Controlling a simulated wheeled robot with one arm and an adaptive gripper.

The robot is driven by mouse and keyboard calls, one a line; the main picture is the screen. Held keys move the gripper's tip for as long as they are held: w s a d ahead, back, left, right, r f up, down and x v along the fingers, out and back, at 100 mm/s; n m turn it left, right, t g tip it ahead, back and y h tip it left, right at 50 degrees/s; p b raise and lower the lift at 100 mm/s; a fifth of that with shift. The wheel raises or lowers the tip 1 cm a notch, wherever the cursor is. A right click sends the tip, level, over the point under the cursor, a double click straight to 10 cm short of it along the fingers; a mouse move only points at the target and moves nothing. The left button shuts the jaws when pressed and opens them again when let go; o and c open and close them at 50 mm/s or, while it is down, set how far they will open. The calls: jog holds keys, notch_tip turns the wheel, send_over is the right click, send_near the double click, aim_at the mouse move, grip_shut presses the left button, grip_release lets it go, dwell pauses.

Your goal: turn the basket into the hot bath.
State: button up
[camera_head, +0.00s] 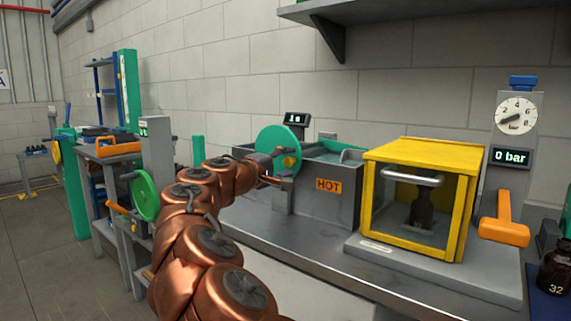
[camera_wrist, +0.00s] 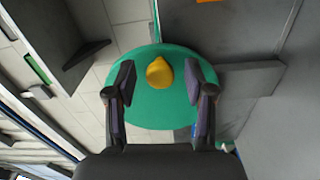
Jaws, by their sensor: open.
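The hot bath (camera_head: 318,207) is a grey tank with an orange HOT label and greenish liquid showing at its top. A green disc (camera_head: 270,140) with a yellow knob (camera_head: 290,161) stands upright at its left end. My gripper (camera_head: 279,166) is in front of the disc. In the wrist view, the open gripper (camera_wrist: 163,92) faces the green disc (camera_wrist: 152,112), with the yellow knob (camera_wrist: 159,72) between the lines of its two fingers. The fingers stand apart from the knob on both sides. I cannot make out the basket.
A yellow cabinet (camera_head: 418,151) with a dark bottle (camera_head: 422,207) behind its window stands right of the bath. Farther right are an orange handle (camera_head: 504,222), a pressure gauge (camera_head: 517,115) and a brown bottle (camera_head: 556,268). A green handwheel (camera_head: 145,195) stands left of my arm. The front counter strip is clear.

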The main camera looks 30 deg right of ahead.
jog(key=v, duration=1.2)
dwell(0.4)
